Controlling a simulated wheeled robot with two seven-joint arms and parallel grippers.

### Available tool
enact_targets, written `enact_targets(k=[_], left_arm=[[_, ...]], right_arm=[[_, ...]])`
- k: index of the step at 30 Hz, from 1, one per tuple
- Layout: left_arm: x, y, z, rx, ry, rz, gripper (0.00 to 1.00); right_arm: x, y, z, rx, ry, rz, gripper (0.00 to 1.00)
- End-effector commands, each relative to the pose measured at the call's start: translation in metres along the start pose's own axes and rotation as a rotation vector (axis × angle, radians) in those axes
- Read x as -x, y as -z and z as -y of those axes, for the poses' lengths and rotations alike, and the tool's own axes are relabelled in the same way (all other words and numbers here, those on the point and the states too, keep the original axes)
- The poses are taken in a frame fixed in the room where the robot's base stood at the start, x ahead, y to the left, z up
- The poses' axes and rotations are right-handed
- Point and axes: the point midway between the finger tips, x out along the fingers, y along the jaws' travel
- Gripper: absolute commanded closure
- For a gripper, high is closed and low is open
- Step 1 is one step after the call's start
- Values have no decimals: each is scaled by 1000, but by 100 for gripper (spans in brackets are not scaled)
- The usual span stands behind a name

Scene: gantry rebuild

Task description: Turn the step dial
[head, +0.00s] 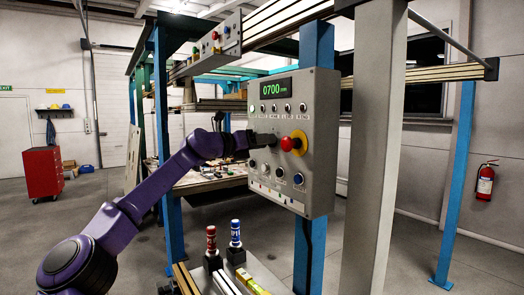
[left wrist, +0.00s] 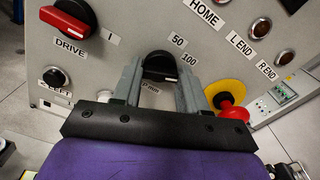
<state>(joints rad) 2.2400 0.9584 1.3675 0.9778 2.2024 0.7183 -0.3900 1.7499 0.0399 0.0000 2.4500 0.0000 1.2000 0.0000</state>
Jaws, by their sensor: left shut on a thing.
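The step dial (left wrist: 160,67) is a black knob on the grey control panel, with labels 50 and 100 beside it and a partly hidden mm label below. My left gripper (left wrist: 158,82) has one finger on each side of the dial and is shut on it. In the head view my left gripper (head: 258,140) reaches the panel face and hides the dial. The control panel (head: 322,110) has a green display reading 0700. My right gripper is in neither view.
A red mushroom button on a yellow base (head: 294,143) sits close right of my gripper, and its yellow base (left wrist: 226,90) nearly meets the right finger. A red DRIVE switch (left wrist: 65,18) is at the left. Knobs (head: 298,179) sit below; a grey post (head: 375,150) stands right.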

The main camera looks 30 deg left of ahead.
Motion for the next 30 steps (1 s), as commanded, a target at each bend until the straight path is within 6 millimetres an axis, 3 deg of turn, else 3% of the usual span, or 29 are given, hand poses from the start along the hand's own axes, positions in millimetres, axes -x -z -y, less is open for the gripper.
enact_targets(k=[15, 30], left_arm=[[-1, 3, 0, 329, 0, -5, 88], [-1, 1, 0, 394, 0, -4, 88]], right_arm=[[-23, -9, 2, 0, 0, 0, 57], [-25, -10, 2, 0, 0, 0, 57]])
